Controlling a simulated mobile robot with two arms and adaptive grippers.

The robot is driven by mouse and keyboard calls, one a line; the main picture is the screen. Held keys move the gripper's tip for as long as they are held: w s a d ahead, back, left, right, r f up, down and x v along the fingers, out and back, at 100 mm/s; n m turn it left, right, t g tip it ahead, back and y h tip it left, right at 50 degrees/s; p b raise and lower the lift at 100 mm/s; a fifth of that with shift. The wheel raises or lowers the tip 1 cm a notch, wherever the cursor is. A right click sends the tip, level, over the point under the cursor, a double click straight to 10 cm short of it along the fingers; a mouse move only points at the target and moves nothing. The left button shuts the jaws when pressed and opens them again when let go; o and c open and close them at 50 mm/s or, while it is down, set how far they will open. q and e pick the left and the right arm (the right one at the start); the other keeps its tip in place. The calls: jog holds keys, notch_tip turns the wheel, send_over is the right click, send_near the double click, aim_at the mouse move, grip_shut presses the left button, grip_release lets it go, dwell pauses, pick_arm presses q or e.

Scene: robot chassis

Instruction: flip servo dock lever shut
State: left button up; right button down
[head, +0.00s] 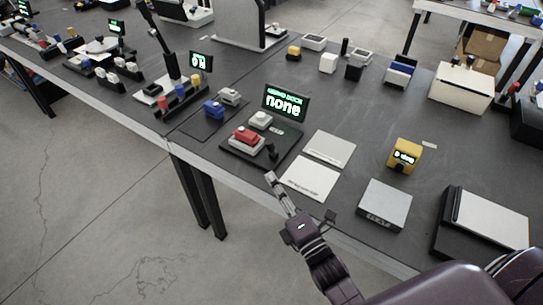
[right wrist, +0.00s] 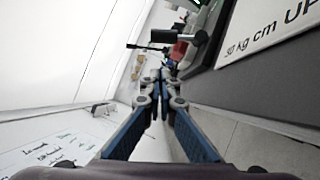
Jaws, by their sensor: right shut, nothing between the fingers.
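The servo dock (head: 234,150) is a black base near the table's front edge. It bears a red-and-white block (head: 247,138) and a whitish block (head: 260,119). Its sign (head: 285,103) reads "SERVO DOCK none". A small black lever (head: 271,150) stands up at the dock's right front; what looks like its dark handle also shows in the right wrist view (right wrist: 187,37). My right gripper (head: 270,177) is shut and empty, just in front of the lever and apart from it. Its closed fingers show in the right wrist view (right wrist: 160,77). My left gripper is out of view.
Two pale cards lie right of the dock, the front one (head: 311,178) beside my right gripper. A grey box (head: 384,205) and a yellow device (head: 404,156) stand further right. A blue block (head: 213,109) is left of the dock. The floor in front is open.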

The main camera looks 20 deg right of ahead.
aim_at(270, 146)
jog(key=x, duration=0.3)
jog(key=shift+w+a+r, duration=0.1)
jog(key=shift+w, duration=0.1)
jog(key=shift+w+d+r+p, duration=0.2)
jog(key=shift+w+d+p, duration=0.15)
jog(key=shift+w, duration=0.15)
jog(key=shift+w+d+r+p, duration=0.2)
jog(key=shift+w+d, duration=0.15)
jog(key=shift+w, duration=0.15)
jog(key=shift+w+d+r, duration=0.1)
jog(key=shift+w+d, duration=0.35)
jog(key=shift+w, duration=0.05)
jog(key=shift+w+d+r+m+g+p, duration=0.2)
jog(key=shift+r+m+p, duration=0.3)
jog(key=shift+p, duration=0.7)
jog(key=shift+w+d+r+m+g+p, duration=0.25)
jog(key=shift+m+p, duration=0.35)
jog(key=shift+p, duration=0.6)
jog(key=d+m+p, duration=0.1)
jog(key=p, duration=0.1)
jog(key=w+m+g+p, duration=0.1)
jog(key=p, duration=0.1)
jog(key=w+d+r+m+g+p, duration=0.1)
jog(key=p, duration=0.2)
jog(key=shift+d+m+g, duration=0.25)
jog(key=shift+d+m, duration=0.1)
jog(key=shift+m, duration=0.05)
